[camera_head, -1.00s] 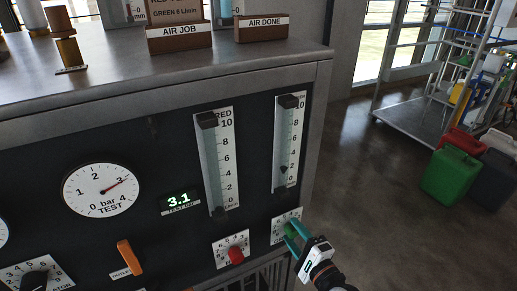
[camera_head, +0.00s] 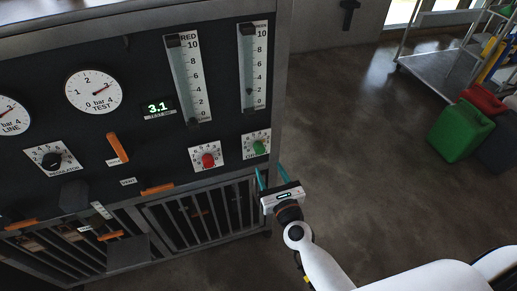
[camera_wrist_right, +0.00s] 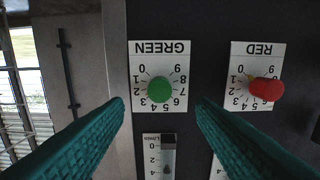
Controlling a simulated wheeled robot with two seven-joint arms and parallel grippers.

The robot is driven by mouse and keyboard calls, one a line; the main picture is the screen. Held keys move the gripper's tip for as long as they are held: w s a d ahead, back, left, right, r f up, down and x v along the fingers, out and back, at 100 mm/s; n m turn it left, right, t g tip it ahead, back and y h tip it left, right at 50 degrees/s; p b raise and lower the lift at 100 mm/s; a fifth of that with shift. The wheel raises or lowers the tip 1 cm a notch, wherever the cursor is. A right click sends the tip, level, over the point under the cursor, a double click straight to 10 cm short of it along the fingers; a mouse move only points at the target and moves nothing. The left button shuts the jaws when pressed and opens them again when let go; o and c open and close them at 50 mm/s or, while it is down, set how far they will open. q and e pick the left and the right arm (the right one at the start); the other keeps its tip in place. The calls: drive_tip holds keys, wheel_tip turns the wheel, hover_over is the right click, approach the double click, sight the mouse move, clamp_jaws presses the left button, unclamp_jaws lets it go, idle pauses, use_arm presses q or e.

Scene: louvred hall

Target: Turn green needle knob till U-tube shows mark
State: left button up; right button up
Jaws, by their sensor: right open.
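The green needle knob (camera_head: 259,147) sits on a white numbered dial at the panel's lower right, under a tall flow tube (camera_head: 254,65) whose dark float stands near 2. My right gripper (camera_head: 271,171) is open and empty, below and right of the knob in the head view. In the right wrist view the green knob (camera_wrist_right: 160,89) shows in the gap between the two teal fingers, which appear apart from it. The knob's pointer is too small to read. The U-tube is not in view. My left gripper is not in view.
The red knob (camera_head: 208,160) is close on the left of the green one. A digital display (camera_head: 157,107) reads 3.1, and the test gauge (camera_head: 93,91) stands left of it. An orange lever (camera_head: 117,147) sticks out. Floor right of the cabinet is clear up to the green canister (camera_head: 460,131).

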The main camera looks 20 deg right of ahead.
sight(261, 151)
drive_tip(key=w, duration=0.2)
drive_tip(key=shift+w+a, duration=0.1)
drive_tip(key=shift+w, duration=0.25)
drive_tip(key=w, duration=0.4)
drive_tip(key=shift+w, duration=0.9)
drive_tip(key=shift+c, duration=0.2)
clamp_jaws()
